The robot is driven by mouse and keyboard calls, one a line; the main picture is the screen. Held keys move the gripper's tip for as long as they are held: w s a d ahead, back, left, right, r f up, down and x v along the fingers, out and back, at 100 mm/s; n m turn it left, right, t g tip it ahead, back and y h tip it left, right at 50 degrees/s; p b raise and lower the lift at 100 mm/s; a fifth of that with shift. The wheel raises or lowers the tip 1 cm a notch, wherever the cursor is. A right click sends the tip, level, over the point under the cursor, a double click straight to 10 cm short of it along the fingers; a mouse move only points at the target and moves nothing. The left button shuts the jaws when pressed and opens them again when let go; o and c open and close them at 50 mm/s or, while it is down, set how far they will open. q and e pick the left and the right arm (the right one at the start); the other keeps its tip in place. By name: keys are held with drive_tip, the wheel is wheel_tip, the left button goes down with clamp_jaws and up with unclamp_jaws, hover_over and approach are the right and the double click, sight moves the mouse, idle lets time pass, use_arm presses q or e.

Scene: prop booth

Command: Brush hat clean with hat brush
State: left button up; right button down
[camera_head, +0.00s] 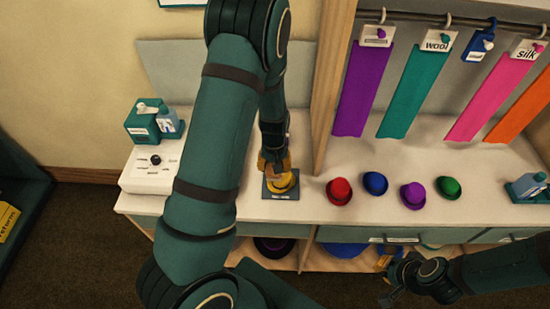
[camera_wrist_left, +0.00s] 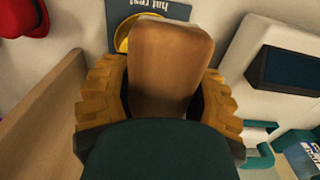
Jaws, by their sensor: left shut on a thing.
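My left gripper (camera_head: 273,162) is shut on a wooden block, the hat brush (camera_wrist_left: 172,65), which stands between its yellow fingers in the left wrist view. In the head view the brush is mostly hidden by my arm. A yellow hat (camera_head: 284,183) sits on the dark hat rest (camera_head: 281,196), directly below the left gripper; whether the brush touches it cannot be told. The hat's edge also shows behind the brush in the left wrist view (camera_wrist_left: 123,36). My right gripper (camera_head: 386,281) is low in front of the counter; its fingers are too unclear to judge.
Red (camera_head: 339,191), blue (camera_head: 375,183), purple (camera_head: 413,195) and green (camera_head: 448,188) hats stand on the counter to the right. A white device (camera_head: 150,171) is at the left. A wooden partition (camera_head: 333,80) rises beside the hat rest. Coloured cloths hang from a rail.

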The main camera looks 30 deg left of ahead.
use_arm(q)
drive_tip(key=shift+w+r+p, duration=0.1)
drive_tip(key=shift+r+p, duration=0.4)
drive_tip(key=shift+r, duration=0.65)
drive_tip(key=shift+f, duration=0.1)
